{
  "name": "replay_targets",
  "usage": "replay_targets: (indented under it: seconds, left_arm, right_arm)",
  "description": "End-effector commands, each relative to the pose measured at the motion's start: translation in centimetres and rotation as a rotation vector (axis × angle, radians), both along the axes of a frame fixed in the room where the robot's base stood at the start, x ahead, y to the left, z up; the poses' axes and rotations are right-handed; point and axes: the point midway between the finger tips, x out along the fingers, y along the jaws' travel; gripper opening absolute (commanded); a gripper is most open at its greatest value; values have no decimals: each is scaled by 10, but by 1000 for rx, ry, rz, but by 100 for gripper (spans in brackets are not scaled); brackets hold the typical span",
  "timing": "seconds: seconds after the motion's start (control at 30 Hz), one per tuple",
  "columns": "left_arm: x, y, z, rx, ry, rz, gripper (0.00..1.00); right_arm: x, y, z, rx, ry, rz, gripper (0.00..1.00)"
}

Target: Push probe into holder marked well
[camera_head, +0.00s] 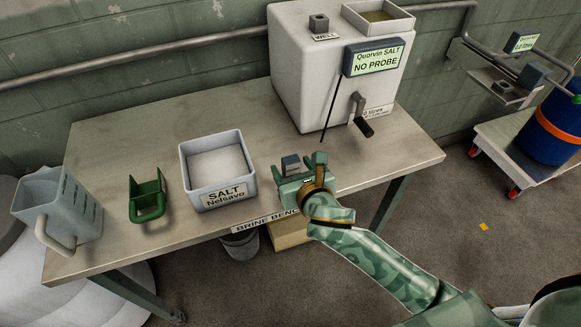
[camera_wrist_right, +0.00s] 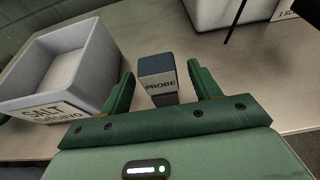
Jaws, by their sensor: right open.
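The probe is a small dark blue-grey block (camera_head: 290,163) near the bench's front edge, right of the salt tray. In the right wrist view the block (camera_wrist_right: 158,78) shows a PROBE label. My right gripper (camera_head: 301,166) is open, with one finger on each side of the probe; I see gaps beside it in the wrist view. The holder marked WELL (camera_head: 319,24) is a small grey socket on top of the white tank (camera_head: 300,70). Its opening looks empty. A display (camera_head: 374,58) on the tank reads "Quorvin SALT NO PROBE". My left gripper is not in view.
A white SALT tray (camera_head: 215,196), a green scoop (camera_head: 148,198) and a clear jug (camera_head: 57,212) stand on the left of the bench (camera_head: 130,120). A crank (camera_head: 360,115) and a thin dark rod (camera_head: 332,103) are at the tank's front. A blue drum (camera_head: 557,125) stands at right.

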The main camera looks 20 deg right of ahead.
Motion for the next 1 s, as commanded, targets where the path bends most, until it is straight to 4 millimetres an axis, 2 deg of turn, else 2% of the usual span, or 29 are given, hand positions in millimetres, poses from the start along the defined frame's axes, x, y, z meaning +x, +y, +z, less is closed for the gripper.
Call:
replay_targets:
  seconds: [0.03, 0.07, 0.2, 0.43, 0.47, 0.6, 0.63, 1.0]
  left_arm:
    - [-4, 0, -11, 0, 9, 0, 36]
    - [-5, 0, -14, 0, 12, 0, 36]
    - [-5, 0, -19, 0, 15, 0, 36]
    - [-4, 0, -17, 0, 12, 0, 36]
    - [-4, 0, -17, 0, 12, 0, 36]
    - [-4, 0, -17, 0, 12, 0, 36]
    - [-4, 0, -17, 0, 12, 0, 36]
    - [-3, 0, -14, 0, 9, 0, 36]
  right_arm:
    - [8, 0, -13, 3, 4, -1, 62]
    - [13, 1, -16, 5, 4, -2, 62]
    - [28, 1, -18, 2, 3, 0, 62]
    - [30, 1, -15, 2, 1, 2, 62]
    - [30, 1, -15, 2, 1, 2, 59]
    - [30, 1, -16, 1, 1, 1, 20]
    - [30, 1, -16, 2, 1, 2, 14]
    - [30, 1, -10, 1, 0, 1, 14]
